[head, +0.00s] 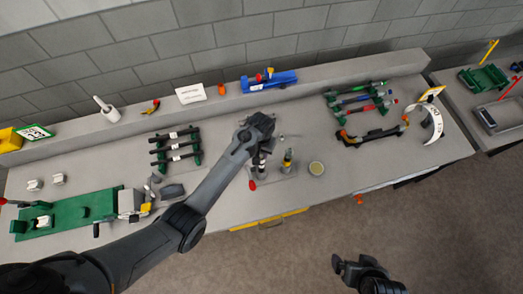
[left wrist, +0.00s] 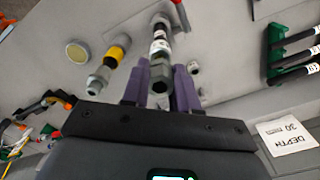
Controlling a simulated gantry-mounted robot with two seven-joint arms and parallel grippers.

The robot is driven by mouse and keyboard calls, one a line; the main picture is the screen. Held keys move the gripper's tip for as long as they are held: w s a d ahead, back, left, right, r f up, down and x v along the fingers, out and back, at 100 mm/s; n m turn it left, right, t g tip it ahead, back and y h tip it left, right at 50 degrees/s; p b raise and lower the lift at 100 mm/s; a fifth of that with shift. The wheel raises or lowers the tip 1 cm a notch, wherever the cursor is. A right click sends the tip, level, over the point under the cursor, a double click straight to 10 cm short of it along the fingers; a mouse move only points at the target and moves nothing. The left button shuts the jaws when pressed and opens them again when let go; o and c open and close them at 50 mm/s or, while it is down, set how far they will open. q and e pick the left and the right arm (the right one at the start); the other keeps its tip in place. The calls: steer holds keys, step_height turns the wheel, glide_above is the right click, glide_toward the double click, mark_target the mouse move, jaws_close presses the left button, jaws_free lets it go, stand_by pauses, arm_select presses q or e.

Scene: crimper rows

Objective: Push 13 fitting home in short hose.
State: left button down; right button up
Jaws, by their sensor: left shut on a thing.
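In the left wrist view, the purple fingers of my left gripper (left wrist: 158,88) are shut on a grey metal hex fitting (left wrist: 159,70). A short black hose piece with white labels (left wrist: 160,35) is in line with the fitting; I cannot tell how deep the fitting sits in it. Beside it stands a grey fitting with a yellow band (left wrist: 113,57). In the head view my left gripper (head: 263,145) is over the grey holder plate (head: 287,174) at the bench middle, and the hose (head: 261,167) is partly hidden below it. My right gripper (head: 352,268) is off the bench front; its jaws are unclear.
A round yellowish disc (head: 317,168) lies right of the holder. Black hoses on green racks (head: 176,147) lie to the left, with a green fixture (head: 75,212) further left. Coloured crimpers (head: 362,102) lie to the right. A blue tool (head: 270,82) is on the back ledge.

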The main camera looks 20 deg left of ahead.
arm_select(q)
steer(key=shift+f+b, duration=0.5)
steer(key=shift+f, duration=0.5)
steer(key=c, duration=0.8)
jaws_free()
steer(key=shift+r, duration=0.1)
step_height(320, 180, up, 11)
steer(key=shift+f+b, duration=0.15)
steer(key=shift+b, duration=0.55)
